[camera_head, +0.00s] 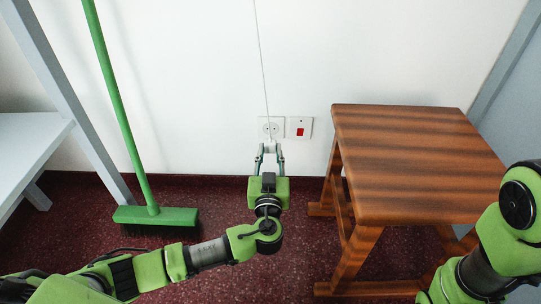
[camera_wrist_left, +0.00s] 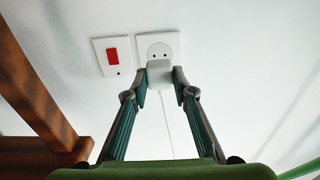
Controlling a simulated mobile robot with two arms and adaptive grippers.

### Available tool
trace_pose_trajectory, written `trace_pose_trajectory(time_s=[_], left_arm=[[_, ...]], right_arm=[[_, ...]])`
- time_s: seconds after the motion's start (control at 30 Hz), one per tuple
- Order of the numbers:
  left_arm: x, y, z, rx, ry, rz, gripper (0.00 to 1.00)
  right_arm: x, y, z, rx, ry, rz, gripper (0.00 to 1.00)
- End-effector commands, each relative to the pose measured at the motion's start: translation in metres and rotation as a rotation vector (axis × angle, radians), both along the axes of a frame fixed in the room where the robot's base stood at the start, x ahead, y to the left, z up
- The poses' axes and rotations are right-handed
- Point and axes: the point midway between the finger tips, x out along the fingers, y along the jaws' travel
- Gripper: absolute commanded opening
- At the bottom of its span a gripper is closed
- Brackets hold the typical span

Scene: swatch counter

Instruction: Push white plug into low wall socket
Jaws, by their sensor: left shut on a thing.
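The white plug (camera_head: 269,146) is held between the fingertips of my left gripper (camera_head: 269,153), near the wall. The plug also shows in the left wrist view (camera_wrist_left: 160,74), with the shut left gripper (camera_wrist_left: 160,85) on both its sides. The white wall socket (camera_head: 271,125) is just beyond the plug. In the left wrist view the socket (camera_wrist_left: 158,46) shows its two dark holes clear of the plug's edge. The plug's pins are hidden, and I cannot tell the exact gap to the wall. My right gripper is out of view.
A switch plate with a red rocker (camera_head: 299,128) adjoins the socket. A striped wooden stool (camera_head: 415,165) stands to the right. A green broom (camera_head: 155,214) leans at the left beside a grey shelf frame. A thin white cord (camera_head: 262,70) runs upward.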

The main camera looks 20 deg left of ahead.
Motion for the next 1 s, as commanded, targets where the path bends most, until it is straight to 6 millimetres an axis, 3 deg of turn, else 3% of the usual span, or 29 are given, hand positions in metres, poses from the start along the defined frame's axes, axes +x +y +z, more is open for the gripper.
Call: trace_pose_trajectory(time_s=[0.6,1.0], left_arm=[[0.045,0.013,0.0,0.0,-0.001,-0.001,0.06],[0.056,0.016,0.0,0.0,0.0,0.0,0.06]], right_arm=[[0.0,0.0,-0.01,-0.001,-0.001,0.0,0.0],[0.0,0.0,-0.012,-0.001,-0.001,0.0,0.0]])
